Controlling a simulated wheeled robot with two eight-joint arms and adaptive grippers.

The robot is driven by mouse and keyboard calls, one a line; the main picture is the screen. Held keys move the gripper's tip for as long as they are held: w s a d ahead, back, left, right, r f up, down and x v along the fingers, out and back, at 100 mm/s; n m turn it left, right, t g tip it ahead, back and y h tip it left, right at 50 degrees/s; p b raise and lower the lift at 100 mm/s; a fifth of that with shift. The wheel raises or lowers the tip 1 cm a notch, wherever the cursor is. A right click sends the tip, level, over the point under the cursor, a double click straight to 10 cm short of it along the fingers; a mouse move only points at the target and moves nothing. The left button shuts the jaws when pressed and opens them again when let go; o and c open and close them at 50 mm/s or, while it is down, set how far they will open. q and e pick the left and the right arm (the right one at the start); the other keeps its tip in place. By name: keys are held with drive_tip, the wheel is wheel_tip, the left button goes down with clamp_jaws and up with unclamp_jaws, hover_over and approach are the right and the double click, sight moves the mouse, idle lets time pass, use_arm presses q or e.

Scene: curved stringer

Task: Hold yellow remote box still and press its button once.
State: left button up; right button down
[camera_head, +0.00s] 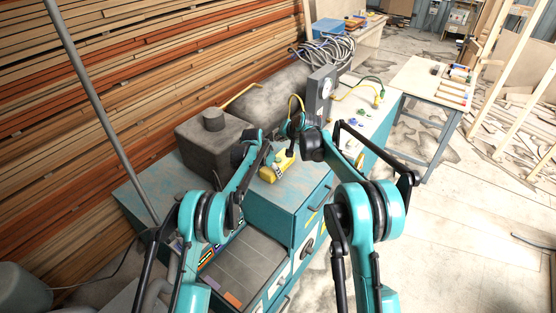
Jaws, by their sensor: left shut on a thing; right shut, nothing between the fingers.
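The yellow remote box (284,163) lies on top of the teal cabinet (292,189), near the middle of the camera_head view. My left gripper (271,159) reaches it from the left and is shut on it. My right gripper (291,149) is shut and empty, just above the far end of the box. I cannot tell whether its tips touch the box. The button is not clear to see; the grippers partly cover the top of the box.
A grey boxy machine (207,139) stands left of the box. A dark upright panel with a gauge (326,87) stands behind my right gripper. Small items (359,124) lie on the bench to the right. A side table (431,84) stands farther right, with open floor before it.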

sight(279, 160)
drive_tip(key=shift+f, duration=3.95)
drive_tip(key=shift+f, duration=0.4)
drive_tip(key=shift+f, duration=0.45)
drive_tip(key=shift+r, duration=0.9)
drive_tip(key=shift+r, duration=2.5)
